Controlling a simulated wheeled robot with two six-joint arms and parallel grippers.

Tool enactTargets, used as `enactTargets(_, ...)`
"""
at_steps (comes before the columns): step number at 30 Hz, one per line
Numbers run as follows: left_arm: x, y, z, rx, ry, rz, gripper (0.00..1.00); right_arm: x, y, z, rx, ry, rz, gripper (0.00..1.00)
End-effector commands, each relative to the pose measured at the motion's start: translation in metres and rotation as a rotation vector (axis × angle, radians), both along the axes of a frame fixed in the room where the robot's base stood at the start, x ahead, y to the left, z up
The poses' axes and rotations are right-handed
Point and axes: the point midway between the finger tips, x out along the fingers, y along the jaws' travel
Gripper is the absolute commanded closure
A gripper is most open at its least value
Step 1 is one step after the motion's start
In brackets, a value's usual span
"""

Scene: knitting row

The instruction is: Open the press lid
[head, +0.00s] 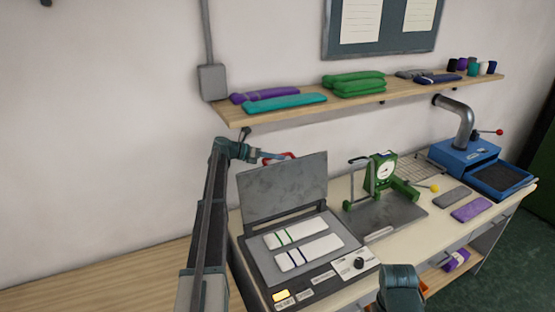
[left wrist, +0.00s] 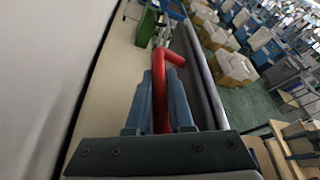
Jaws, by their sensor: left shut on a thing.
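The press (head: 308,291) stands on the table with its grey lid (head: 283,187) raised steeply at the back, so the plate below is uncovered. Two pale strips, one with green bands (head: 290,235) and one with blue bands (head: 308,252), lie flat on the plate. My left gripper (head: 270,156) is at the lid's top edge, shut on the red lid handle (head: 288,156). In the left wrist view the red handle (left wrist: 162,95) runs between the blue fingers. A dark teal part of my right arm shows at the bottom; its fingers are not visible.
A green dial gauge stand (head: 384,170) is right of the press, with a blue machine (head: 465,158) beyond it. A wooden shelf (head: 300,108) with folded knits hangs above the lid. Grey and purple swatches (head: 470,209) lie on the table at the right.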

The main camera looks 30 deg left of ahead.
Motion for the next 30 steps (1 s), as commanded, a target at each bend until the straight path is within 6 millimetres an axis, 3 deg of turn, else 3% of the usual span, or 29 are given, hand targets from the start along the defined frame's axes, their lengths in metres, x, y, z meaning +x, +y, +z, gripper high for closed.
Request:
enactTargets(16,0.0034,0.0049,-0.0012,0.001,-0.002,0.007,1.0,0.0001,0.0,-0.0014,0.0,0.0,0.0,0.0)
enactTargets(17,0.0036,0.005,-0.0012,0.001,-0.003,0.007,0.77,0.0001,0.0,-0.0014,0.0,0.0,0.0,0.0)
enactTargets(21,0.0033,0.0045,-0.0011,0.001,-0.002,0.006,0.51,0.0001,0.0,-0.0014,0.0,0.0,0.0,0.0)
enactTargets(30,0.0018,0.0035,-0.0007,0.0,-0.001,0.003,0.5,0.0,0.0,-0.0009,0.0,0.0,0.0,0.0)
